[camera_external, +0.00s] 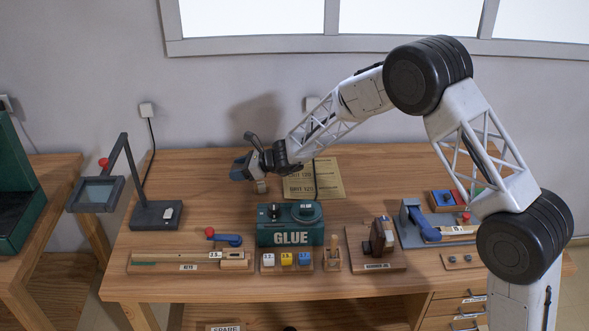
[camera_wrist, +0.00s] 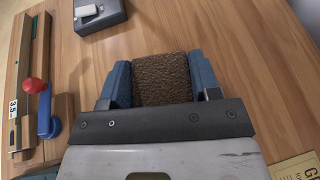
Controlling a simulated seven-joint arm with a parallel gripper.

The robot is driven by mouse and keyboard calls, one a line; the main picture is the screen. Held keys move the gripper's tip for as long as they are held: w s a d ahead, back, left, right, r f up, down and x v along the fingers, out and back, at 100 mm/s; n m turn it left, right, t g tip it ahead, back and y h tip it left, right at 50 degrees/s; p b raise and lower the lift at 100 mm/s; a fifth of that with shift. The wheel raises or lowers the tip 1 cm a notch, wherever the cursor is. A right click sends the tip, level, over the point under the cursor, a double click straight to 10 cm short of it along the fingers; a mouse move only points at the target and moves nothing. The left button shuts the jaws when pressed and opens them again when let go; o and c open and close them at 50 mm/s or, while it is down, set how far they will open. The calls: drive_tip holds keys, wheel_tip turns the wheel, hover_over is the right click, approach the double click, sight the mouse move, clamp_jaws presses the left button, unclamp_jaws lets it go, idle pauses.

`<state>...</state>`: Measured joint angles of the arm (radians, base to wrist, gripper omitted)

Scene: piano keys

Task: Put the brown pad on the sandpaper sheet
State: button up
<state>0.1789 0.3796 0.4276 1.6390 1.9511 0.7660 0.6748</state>
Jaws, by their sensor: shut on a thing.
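The brown pad (camera_wrist: 161,79) is a rough, dark brown block held between the two blue fingers of my gripper (camera_wrist: 160,84) in the wrist view. In the external view my gripper (camera_external: 247,172) is over the back of the bench, left of the sandpaper. The tan sandpaper sheets (camera_external: 299,187) lie flat at the back middle of the bench, printed with grit lettering and split by a dark line. A corner of one sheet (camera_wrist: 297,168) shows at the lower right of the wrist view. The gap under the pad cannot be judged.
A green glue box (camera_external: 290,233) stands in front of the sandpaper. A magnifier stand (camera_external: 157,214) is at the left. A wooden gauge with a red knob (camera_external: 190,261) lies front left. Brown-block and blue-lever fixtures fill the right. Bare wood lies left of the sheets.

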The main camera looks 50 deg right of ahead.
drive_tip(key=shift+n+g+y, duration=0.3)
drive_tip(key=shift+n+y, duration=0.1)
drive_tip(key=s+d, duration=0.3)
drive_tip(key=s, duration=0.1)
drive_tip(key=s+d+f, duration=0.1)
drive_tip(key=s+d, duration=0.2)
drive_tip(key=d, duration=0.1)
drive_tip(key=s+d, duration=0.4)
drive_tip(key=shift+s+f, duration=0.35)
drive_tip(key=shift+f, duration=0.05)
drive_tip(key=shift+n+g+y, duration=0.5)
drive_tip(key=shift+y, duration=0.2)
drive_tip(key=s+d, duration=0.2)
drive_tip(key=s, duration=0.3)
drive_tip(key=s+d+f, duration=0.1)
drive_tip(key=s+d, duration=0.2)
drive_tip(key=s, duration=0.2)
drive_tip(key=s+d, duration=0.2)
drive_tip(key=s, duration=0.3)
drive_tip(key=shift+d+f, duration=0.2)
drive_tip(key=shift+f, duration=0.15)
hover_over(313, 179)
drive_tip(key=shift+w+d+f, duration=0.1)
drive_tip(key=shift+w+f, duration=0.05)
drive_tip(key=shift+f, duration=0.6)
drive_tip(key=shift+f, duration=0.1)
drive_tip(key=shift+f, duration=1.65)
drive_tip(key=shift+f, duration=0.1)
